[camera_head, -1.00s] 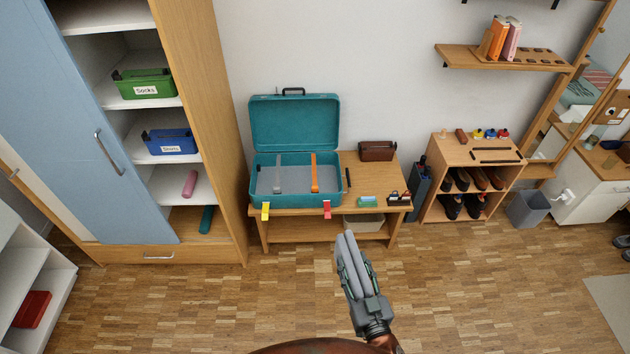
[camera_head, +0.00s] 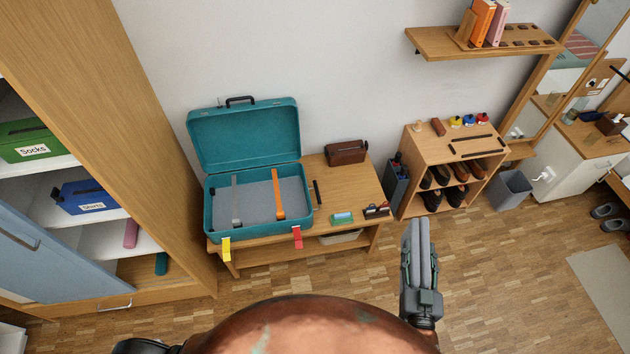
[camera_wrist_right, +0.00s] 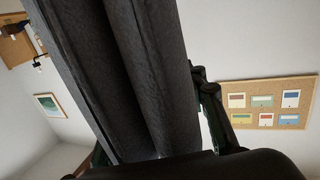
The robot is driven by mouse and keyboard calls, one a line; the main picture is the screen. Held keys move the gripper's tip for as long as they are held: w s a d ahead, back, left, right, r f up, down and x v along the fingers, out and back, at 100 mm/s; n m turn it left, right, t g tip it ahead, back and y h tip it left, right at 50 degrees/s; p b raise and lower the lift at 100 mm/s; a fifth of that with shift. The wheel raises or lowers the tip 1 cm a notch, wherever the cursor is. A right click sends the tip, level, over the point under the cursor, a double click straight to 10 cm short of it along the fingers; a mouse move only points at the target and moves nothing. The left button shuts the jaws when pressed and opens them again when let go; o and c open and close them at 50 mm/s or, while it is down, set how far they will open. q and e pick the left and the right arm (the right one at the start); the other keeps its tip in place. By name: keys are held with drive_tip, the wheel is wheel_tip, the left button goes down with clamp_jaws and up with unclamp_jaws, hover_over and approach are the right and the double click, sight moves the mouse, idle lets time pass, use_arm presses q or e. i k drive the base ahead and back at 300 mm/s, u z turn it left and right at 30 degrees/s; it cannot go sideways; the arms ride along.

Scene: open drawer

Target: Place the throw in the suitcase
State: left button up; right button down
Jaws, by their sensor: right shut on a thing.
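The throw, a grey folded roll (camera_head: 424,252), is upright in my right gripper (camera_head: 408,272), which is shut on it. It stands out over the floor, right of the suitcase and apart from it. In the right wrist view the throw (camera_wrist_right: 125,75) fills the middle as a dark ribbed cloth between the fingers. The teal suitcase (camera_head: 208,228) lies open on a low wooden bench, its lid raised against the wall. Its grey inside holds a grey strap (camera_head: 236,200) and an orange strap (camera_head: 277,195), and looks otherwise empty.
The bench (camera_head: 345,190) also carries a brown bag (camera_head: 346,152) and small items. A wardrobe (camera_head: 165,130) stands close on the left. A shoe rack (camera_head: 411,148) and a grey bin (camera_head: 511,190) are to the right. The floor before the bench is clear.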

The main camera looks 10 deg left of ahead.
sight(242, 206)
drive_tip(key=u, duration=0.45)
drive_tip(key=i, duration=1.4)
drive_tip(key=u, duration=0.85)
